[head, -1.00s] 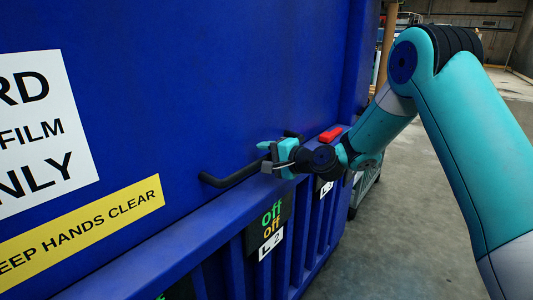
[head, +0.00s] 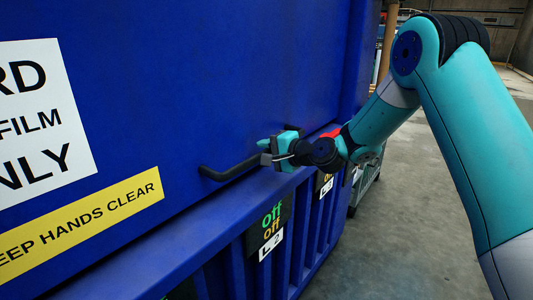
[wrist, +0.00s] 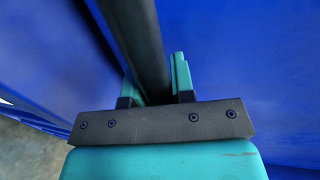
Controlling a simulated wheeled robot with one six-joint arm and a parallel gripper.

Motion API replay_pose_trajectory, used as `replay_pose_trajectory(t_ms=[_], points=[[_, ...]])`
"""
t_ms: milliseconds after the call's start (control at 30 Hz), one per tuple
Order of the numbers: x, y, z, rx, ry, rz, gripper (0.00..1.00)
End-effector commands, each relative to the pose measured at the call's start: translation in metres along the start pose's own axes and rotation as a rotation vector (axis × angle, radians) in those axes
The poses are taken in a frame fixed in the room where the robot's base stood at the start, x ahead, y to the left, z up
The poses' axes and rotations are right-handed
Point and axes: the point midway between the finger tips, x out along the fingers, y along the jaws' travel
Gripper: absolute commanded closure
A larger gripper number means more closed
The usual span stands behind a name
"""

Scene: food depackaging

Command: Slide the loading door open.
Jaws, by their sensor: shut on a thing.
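The loading door (head: 200,80) is a large blue panel that fills the left of the head view. A dark bar handle (head: 232,170) sits low on it, tilted up to the right. My gripper (head: 273,151) is at the handle's right part, with the bar between its fingers, and is shut on it. The wrist view also shows the handle (wrist: 140,40) running between the two teal fingers of my gripper (wrist: 157,85).
A blue ledge (head: 160,243) with slats runs below the door. A small panel reading "off" (head: 270,222) is on it, with an L 2 label (head: 270,244). A red part (head: 331,132) shows behind my wrist. Grey floor (head: 400,240) lies open at right.

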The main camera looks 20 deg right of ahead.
Motion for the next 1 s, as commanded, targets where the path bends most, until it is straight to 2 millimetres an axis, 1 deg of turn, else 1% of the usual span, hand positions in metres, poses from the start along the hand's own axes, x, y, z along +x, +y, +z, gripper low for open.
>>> replay_pose_trajectory(t_ms=[33,167,200,267,300,367,400,467,500,567,600,800,900,1000], points=[[-0.005,-0.031,-0.001,-0.005,0.001,-0.019,1.0],[-0.014,-0.074,-0.001,-0.006,0.001,-0.023,1.0],[-0.017,-0.089,-0.001,-0.006,0.001,-0.024,1.0],[-0.021,-0.111,-0.001,-0.007,0.002,-0.025,1.0],[-0.024,-0.126,-0.001,-0.007,0.002,-0.026,1.0],[-0.029,-0.146,0.0,-0.007,0.001,-0.025,1.0],[-0.032,-0.161,0.0,-0.007,0.002,-0.026,1.0],[-0.036,-0.181,0.0,-0.008,0.002,-0.025,1.0],[-0.039,-0.196,0.0,-0.008,0.002,-0.026,1.0],[-0.043,-0.216,0.0,-0.007,0.001,-0.026,1.0],[-0.046,-0.231,0.0,-0.008,0.002,-0.026,1.0],[-0.061,-0.299,0.0,-0.008,0.002,-0.026,1.0],[-0.067,-0.329,0.0,-0.009,0.002,-0.025,1.0],[-0.073,-0.355,0.0,-0.008,0.002,-0.025,1.0]])
